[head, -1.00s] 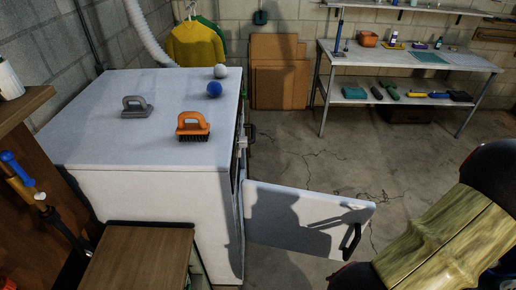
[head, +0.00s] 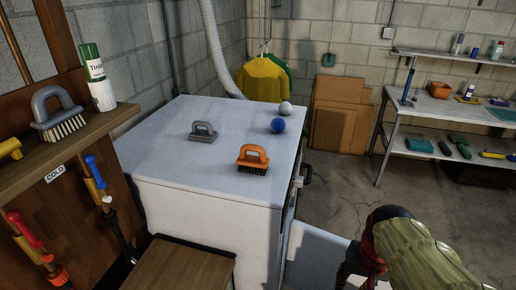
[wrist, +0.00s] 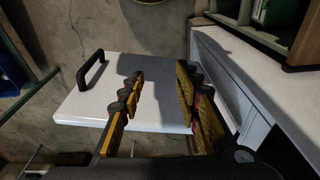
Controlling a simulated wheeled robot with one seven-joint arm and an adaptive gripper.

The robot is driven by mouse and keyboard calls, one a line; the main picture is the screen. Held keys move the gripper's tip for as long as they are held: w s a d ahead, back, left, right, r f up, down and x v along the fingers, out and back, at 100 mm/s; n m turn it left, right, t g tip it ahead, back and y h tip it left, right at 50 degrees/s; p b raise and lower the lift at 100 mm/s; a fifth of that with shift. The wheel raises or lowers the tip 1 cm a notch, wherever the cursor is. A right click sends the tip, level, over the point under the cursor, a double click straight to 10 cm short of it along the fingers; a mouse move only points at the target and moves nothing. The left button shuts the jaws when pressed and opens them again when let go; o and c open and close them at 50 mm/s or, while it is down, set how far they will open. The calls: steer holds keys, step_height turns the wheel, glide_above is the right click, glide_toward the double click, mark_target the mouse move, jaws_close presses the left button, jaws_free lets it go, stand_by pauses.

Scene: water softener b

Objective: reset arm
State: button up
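My arm shows at the lower right of the head view, beside the white appliance (head: 205,195). In the wrist view my gripper (wrist: 158,82) is open, its two yellow-and-black fingers wide apart with nothing between them. Behind the fingers is the appliance's open white door (wrist: 150,70), with a black handle (wrist: 90,70) at its far edge. The door (head: 318,255) also shows in the head view, partly hidden by my arm. I cannot tell whether the fingers touch the door; they look apart from it.
An orange brush (head: 253,158), a grey brush (head: 203,131), a blue ball (head: 278,125) and a pale ball (head: 286,108) rest on the appliance. A wooden shelf (head: 100,128) stands left, a low wooden table (head: 180,268) in front. A workbench (head: 405,130) is at back right. Floor between is clear.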

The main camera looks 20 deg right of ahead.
steer(key=w+a+r+n+t, duration=0.2)
steer(key=a+r+n, duration=0.2)
steer(key=a, duration=0.4)
steer(key=w+a+r+n+t+y, duration=0.1)
steer(key=w+a+r+n+t, duration=0.1)
steer(key=a+r, duration=0.4)
steer(key=shift+w+a+n, duration=0.4)
steer(key=shift+a+n, duration=0.5)
steer(key=shift+a, duration=0.3)
